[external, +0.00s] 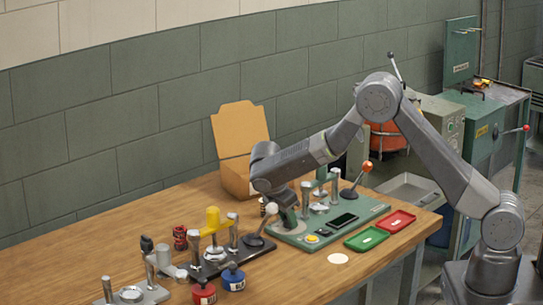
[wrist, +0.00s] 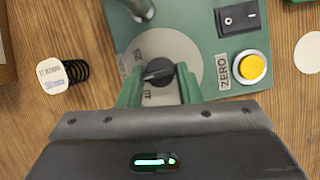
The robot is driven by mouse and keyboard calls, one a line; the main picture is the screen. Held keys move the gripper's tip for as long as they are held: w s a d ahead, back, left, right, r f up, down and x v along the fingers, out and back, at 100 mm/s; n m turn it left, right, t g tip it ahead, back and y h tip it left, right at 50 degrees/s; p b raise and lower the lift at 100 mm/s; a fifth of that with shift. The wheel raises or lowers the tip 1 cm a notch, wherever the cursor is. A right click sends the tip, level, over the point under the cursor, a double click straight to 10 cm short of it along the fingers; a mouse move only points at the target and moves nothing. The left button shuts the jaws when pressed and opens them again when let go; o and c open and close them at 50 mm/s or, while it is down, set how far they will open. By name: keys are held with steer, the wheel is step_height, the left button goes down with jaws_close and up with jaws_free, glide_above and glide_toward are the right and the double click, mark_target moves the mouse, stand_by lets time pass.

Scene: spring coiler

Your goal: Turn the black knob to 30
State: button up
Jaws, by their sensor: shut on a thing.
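The black knob (wrist: 160,73) sits on a round grey dial (wrist: 185,45) on a green base plate (wrist: 198,20). No printed 30 can be made out there. My gripper (wrist: 158,84) is shut on the knob, with a green finger on either side. In the external view my gripper (external: 289,222) reaches down to the left end of the green plate (external: 292,237), and the knob is hidden.
A yellow ZERO button (wrist: 250,68) and a black rocker switch (wrist: 238,18) lie right of the dial. A black spring with a white tag (wrist: 52,76) lies left. Green (external: 366,239) and red (external: 396,221) trays sit right of the plate; a cardboard box (external: 240,135) stands behind.

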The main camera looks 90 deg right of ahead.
steer(key=shift+m, duration=0.3)
steer(key=o, duration=0.9)
steer(key=b+v, duration=0.1)
steer(key=v, duration=1.2)
steer(key=shift+w+r, duration=0.1)
steer(key=shift+r, duration=0.3)
steer(key=shift+f, duration=0.1)
